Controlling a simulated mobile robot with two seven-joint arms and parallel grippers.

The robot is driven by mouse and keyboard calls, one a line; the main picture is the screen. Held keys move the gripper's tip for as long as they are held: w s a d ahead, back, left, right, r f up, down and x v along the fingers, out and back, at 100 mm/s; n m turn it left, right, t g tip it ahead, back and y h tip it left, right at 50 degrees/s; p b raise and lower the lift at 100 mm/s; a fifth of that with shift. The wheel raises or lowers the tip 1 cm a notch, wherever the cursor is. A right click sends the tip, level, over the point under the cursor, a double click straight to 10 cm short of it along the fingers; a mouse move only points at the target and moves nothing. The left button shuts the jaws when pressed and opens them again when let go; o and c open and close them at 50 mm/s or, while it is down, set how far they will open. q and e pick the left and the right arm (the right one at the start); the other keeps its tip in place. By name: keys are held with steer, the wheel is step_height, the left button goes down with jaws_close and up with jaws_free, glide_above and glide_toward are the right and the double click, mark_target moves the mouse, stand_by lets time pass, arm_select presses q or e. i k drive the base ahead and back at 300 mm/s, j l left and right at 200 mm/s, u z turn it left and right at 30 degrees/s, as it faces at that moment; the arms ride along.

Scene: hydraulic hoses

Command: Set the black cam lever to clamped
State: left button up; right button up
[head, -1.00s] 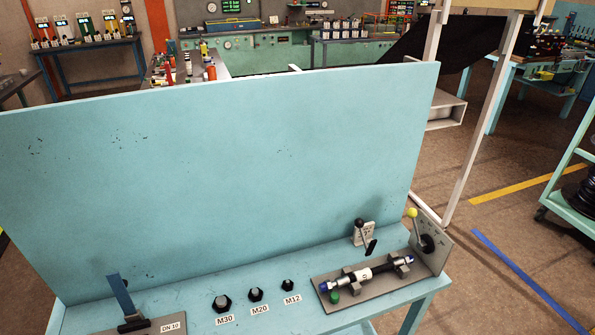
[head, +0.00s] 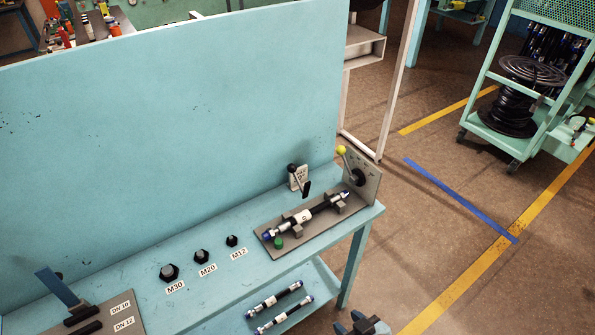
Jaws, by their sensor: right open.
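The black cam lever (head: 306,188) stands tilted up behind the test plate (head: 262,236) at the right of the bench. A black-ball handle and a small white label plate (head: 295,182) are right behind it. A hose with blue ends (head: 302,217) lies across grey clamp blocks on the plate. I cannot tell from this view whether the lever is clamped. My right gripper (head: 362,326) shows only in part at the bottom edge, open, below and in front of the bench and apart from the lever. My left gripper is out of view.
A yellow-ball lever (head: 342,151) stands on an upright grey plate at the bench's right end. A green button (head: 278,243) sits at the plate's front. Black nuts (head: 202,256) line the bench. Two short hoses (head: 275,301) lie on the lower shelf. Floor right of the bench is clear.

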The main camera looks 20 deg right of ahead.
mark_target(291, 167)
steer(key=i+l+u, duration=0.15)
steer(key=l+u, duration=0.2)
steer(key=l, duration=0.6)
steer(key=l+u, duration=0.4)
steer(key=l, duration=0.55)
steer(key=l+u, duration=0.35)
steer(key=l, duration=0.6)
steer(key=k, duration=0.05)
